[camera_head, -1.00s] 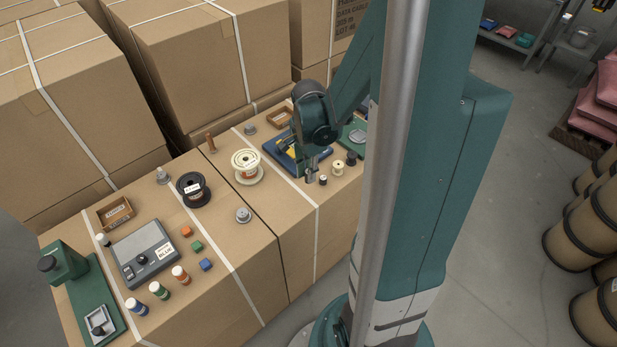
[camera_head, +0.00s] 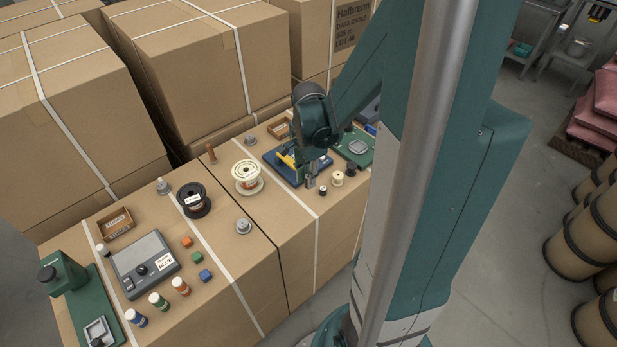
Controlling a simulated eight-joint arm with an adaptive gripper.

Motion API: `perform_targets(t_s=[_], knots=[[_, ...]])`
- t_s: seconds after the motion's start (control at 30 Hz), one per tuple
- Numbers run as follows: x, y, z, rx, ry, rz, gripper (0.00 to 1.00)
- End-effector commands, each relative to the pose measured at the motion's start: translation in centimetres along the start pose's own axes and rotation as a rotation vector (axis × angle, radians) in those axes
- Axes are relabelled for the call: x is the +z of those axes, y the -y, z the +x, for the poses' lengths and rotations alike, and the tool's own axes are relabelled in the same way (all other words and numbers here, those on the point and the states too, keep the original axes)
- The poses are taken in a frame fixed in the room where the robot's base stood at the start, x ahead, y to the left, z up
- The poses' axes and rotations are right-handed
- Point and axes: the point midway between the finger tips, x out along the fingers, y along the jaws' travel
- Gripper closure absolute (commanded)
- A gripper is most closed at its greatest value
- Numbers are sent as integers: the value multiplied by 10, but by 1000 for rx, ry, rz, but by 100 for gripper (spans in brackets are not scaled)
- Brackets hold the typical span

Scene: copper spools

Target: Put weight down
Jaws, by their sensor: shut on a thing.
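My gripper (camera_head: 310,179) points down over the right part of the carton top, at the front edge of a blue tray-like stand. It is shut on a small grey metal piece that looks like a weight; the fingers hide most of it. I cannot tell whether its base touches the surface. Similar grey weights stand apart on the cartons: one (camera_head: 243,227) in front of the cream spool, one (camera_head: 164,187) left of the black spool, and one (camera_head: 250,130) at the back.
The blue stand (camera_head: 300,172) with a yellow part is just behind my gripper. A green device (camera_head: 354,148) is farther right. Bare cardboard lies in front.

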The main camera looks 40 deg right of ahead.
Motion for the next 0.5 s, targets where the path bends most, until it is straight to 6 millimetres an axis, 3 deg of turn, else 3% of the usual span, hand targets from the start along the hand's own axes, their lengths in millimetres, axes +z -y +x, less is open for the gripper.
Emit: perform_targets(t_s=[0.27, 0.5], knots=[[-9, 3, -4, 0, 0, 2, 99], [-42, 11, -18, 0, 0, 3, 99]])
